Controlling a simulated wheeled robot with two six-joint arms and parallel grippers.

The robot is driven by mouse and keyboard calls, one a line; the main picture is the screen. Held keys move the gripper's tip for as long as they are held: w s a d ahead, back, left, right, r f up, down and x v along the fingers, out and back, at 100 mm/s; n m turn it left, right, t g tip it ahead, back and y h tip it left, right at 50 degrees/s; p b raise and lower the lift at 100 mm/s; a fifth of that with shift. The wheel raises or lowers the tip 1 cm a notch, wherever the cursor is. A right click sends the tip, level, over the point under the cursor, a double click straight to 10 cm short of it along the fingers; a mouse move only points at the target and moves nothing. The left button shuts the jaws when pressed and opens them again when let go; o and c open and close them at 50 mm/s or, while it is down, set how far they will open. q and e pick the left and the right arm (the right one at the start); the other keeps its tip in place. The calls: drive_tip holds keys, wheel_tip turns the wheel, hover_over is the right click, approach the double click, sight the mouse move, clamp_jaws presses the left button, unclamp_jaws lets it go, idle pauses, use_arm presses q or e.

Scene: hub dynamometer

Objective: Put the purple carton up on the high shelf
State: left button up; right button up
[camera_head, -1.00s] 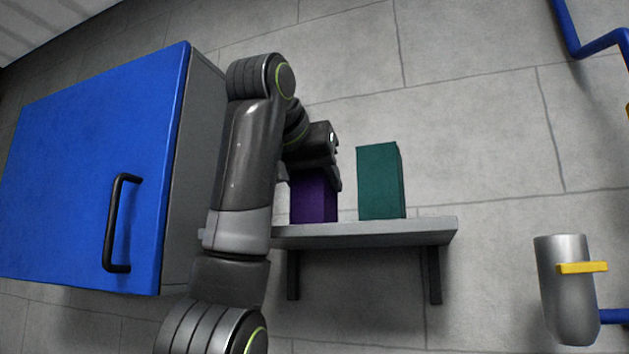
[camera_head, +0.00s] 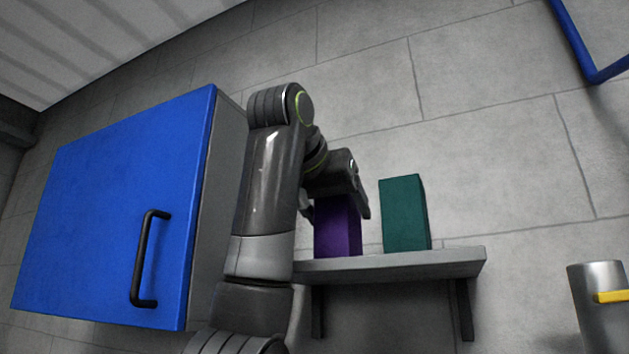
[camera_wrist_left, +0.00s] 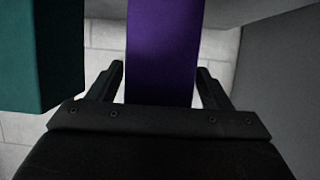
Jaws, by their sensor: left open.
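The purple carton (camera_head: 337,232) stands upright on the grey wall shelf (camera_head: 400,265), at its left part. My left gripper (camera_head: 336,203) is at the carton's upper part, its fingers open on either side of it. In the left wrist view the carton (camera_wrist_left: 162,50) runs between the two open fingers (camera_wrist_left: 160,72), with a narrow gap seen on each side. The carton's top is hidden behind the gripper in the head view. My right gripper is not in view.
A teal carton (camera_head: 404,214) stands on the shelf just right of the purple one; it is close in the left wrist view (camera_wrist_left: 40,55). A blue cabinet door (camera_head: 120,210) with a black handle is at left. A metal cylinder (camera_head: 598,310) is at lower right.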

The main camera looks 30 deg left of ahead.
use_arm(q)
drive_tip(key=b+v, duration=0.4)
drive_tip(key=v, duration=0.7)
drive_tip(key=shift+f, duration=0.15)
idle(0.3)
